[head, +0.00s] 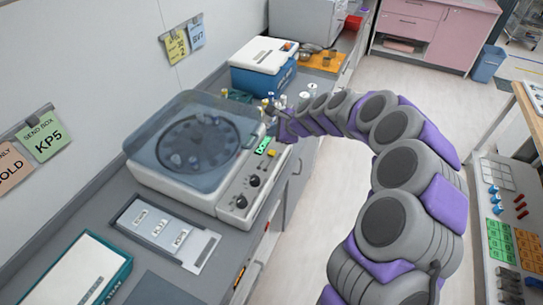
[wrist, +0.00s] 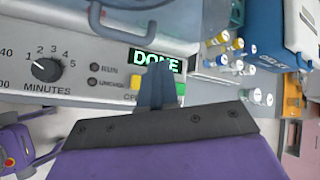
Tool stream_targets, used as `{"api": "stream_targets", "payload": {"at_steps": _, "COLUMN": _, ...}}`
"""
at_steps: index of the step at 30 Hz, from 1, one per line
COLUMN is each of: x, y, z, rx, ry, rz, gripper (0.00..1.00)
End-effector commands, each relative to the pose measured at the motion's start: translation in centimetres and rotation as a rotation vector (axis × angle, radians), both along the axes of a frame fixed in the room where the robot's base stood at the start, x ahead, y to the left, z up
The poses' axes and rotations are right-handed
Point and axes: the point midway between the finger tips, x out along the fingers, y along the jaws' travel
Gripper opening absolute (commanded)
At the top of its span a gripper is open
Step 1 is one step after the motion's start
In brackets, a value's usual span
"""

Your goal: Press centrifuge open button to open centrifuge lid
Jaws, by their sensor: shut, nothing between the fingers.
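The centrifuge (head: 160,178) stands on the left counter, with its clear, tinted lid (head: 190,140) down over the dark rotor. Its front panel carries a lit green display (head: 263,145), which reads "DONE" in the wrist view (wrist: 142,57). The label under the buttons is mostly hidden by my gripper. My gripper (wrist: 158,68) is shut and empty, its tip in front of the display's lower edge, between the two buttons. I cannot tell whether it touches the panel.
The panel also has a minutes knob (wrist: 45,69) and two small round indicators beside the display. A blue and white box (head: 263,65) and several small capped vials stand beyond the centrifuge. A flat grey panel (head: 165,232) lies nearer. The floor right of the counter is clear.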

Motion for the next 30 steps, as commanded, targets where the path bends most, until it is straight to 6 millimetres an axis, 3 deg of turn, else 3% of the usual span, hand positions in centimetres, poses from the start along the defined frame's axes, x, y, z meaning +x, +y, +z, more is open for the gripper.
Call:
{"api": "stream_targets", "payload": {"at_steps": 3, "x": 0.0, "y": 0.1, "z": -2.1, "rx": 0.001, "ry": 0.0, "rz": 0.001, "gripper": 0.0}}
{"api": "stream_targets", "payload": {"at_steps": 12, "x": 0.0, "y": 0.1, "z": -5.2, "rx": 0.0, "ry": 0.001, "rz": -0.001, "gripper": 0.0}}
{"api": "stream_targets", "payload": {"at_steps": 30, "x": 0.0, "y": 0.0, "z": -5.8, "rx": 0.0, "ry": 0.0, "rz": 0.0, "gripper": 0.0}}
